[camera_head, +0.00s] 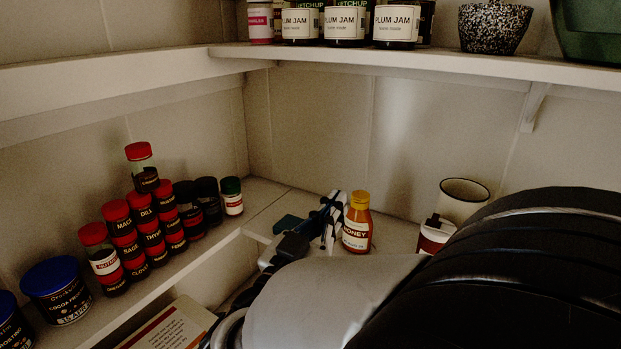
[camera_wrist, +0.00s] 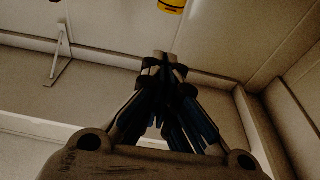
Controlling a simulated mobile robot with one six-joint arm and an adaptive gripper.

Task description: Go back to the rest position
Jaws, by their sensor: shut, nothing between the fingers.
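My gripper (camera_head: 333,212) is at the corner shelf in the head view, just left of a honey bottle (camera_head: 357,224) with a yellow cap. I cannot tell whether it touches the bottle. In the wrist view my gripper (camera_wrist: 164,58) has its fingertips together, with nothing between them. The yellow cap of a bottle (camera_wrist: 172,6) shows at the top edge of the wrist view, beyond the fingertips. My own arm fills the lower right of the head view and hides part of the shelf.
Spice jars (camera_head: 140,232), some stacked, stand on the left shelf. A blue-lidded cocoa jar (camera_head: 57,292) is at its near end. A cream cup (camera_head: 463,196) stands right of the honey. The upper shelf (camera_head: 390,60) holds plum jam jars (camera_head: 397,22) and a speckled bowl (camera_head: 494,28).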

